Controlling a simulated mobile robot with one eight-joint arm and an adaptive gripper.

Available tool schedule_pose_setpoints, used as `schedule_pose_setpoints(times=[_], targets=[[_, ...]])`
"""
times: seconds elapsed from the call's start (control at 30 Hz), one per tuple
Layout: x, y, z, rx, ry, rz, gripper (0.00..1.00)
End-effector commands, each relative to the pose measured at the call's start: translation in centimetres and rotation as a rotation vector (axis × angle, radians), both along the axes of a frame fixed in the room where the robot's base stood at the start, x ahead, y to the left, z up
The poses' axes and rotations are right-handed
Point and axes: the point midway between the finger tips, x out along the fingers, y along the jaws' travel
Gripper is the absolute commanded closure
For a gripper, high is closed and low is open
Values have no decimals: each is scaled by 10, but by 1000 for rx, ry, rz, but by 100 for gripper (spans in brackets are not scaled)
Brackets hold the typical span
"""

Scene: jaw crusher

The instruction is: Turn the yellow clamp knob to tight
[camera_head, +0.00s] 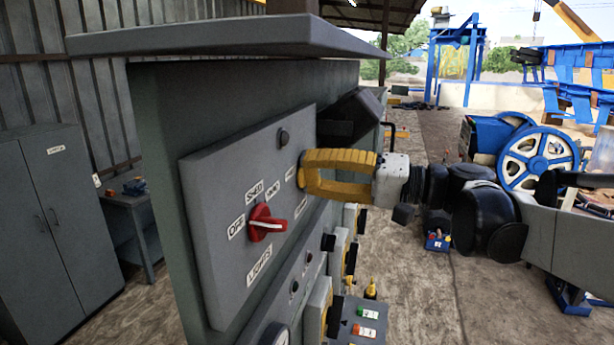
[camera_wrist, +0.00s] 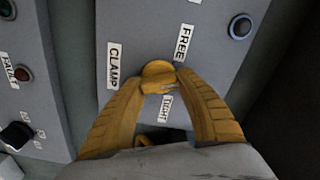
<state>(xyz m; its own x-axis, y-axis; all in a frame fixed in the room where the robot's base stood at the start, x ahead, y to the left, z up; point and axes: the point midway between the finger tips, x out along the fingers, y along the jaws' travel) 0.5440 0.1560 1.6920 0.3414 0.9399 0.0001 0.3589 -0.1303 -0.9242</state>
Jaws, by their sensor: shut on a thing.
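The yellow clamp knob (camera_wrist: 158,72) sits on a grey panel between the labels CLAMP on its left, FREE above right and a smaller one, seemingly TIGHT, just below. My gripper (camera_wrist: 160,84) has yellow fingers. They reach up from the bottom of the wrist view, and their tips are shut on the knob from both sides. In the head view my gripper (camera_head: 305,178) comes from the right and meets the panel at its right part. The fingers largely hide the knob there. Which label the knob points to I cannot tell.
A red rotary switch (camera_head: 266,223) with labels OFF and LIGHTS is on the same panel, left of my gripper. A dark round button (camera_head: 284,137) sits above. A roof plate (camera_head: 225,38) overhangs the cabinet. Lower panels (camera_head: 300,290) project below. Blue machinery (camera_head: 535,155) stands at right.

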Motion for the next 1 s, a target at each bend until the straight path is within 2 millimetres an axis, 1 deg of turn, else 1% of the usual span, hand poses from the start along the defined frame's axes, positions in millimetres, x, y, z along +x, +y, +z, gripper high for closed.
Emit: schedule_pose_setpoints(times=[1.0], targets=[[0, 0, -4, 330, 904, 1, 91]])
